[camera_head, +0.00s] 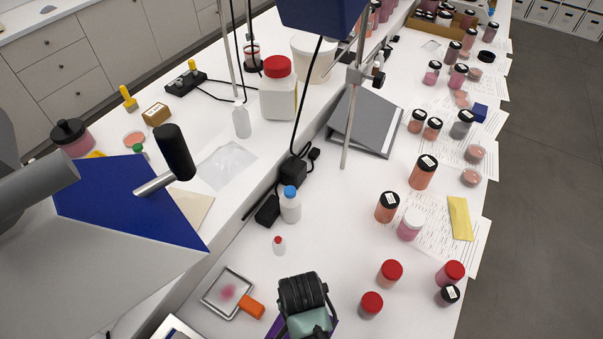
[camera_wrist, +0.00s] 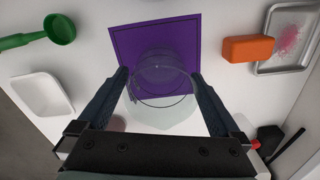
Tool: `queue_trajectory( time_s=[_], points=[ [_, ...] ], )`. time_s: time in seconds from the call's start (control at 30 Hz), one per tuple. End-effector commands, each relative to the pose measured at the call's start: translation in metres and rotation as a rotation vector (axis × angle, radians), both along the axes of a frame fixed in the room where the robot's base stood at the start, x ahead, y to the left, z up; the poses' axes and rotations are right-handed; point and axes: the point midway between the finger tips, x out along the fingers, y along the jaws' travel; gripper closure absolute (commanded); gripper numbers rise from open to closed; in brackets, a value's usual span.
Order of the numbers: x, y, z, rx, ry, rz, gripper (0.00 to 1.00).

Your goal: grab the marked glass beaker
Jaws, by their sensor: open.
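In the wrist view, a clear glass beaker (camera_wrist: 160,88) stands partly over a purple mat (camera_wrist: 128,42). Its round rim shows between the two dark fingers of my gripper (camera_wrist: 158,74). My gripper is open, with one finger on either side of the beaker. I cannot tell whether the fingers touch the glass or how far down they reach. No mark on the beaker can be made out. In the head view my wrist (camera_head: 303,300) hides the beaker, and only an edge of the purple mat (camera_head: 334,327) shows beside it.
A metal tray with a pink smear (camera_head: 228,293) and an orange block (camera_head: 250,307) lie left of my wrist in the head view. Red-lidded jars (camera_head: 371,304) stand to its right. In the wrist view, a green scoop (camera_wrist: 60,30) and a white dish (camera_wrist: 42,93) lie left.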

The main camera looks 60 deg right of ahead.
Motion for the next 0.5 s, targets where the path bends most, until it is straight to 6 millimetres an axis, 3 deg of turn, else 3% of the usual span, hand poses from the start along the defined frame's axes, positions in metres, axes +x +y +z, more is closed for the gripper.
queue_trajectory(
  time_s=[0.2,0.43,0.5],
  points=[
    [0.000,0.000,-0.018,0.000,0.000,0.000,0.00],
    [0.000,0.000,-0.019,-0.001,-0.001,0.000,0.00],
    [0.000,0.000,-0.019,-0.001,-0.001,0.000,0.13]
  ],
)
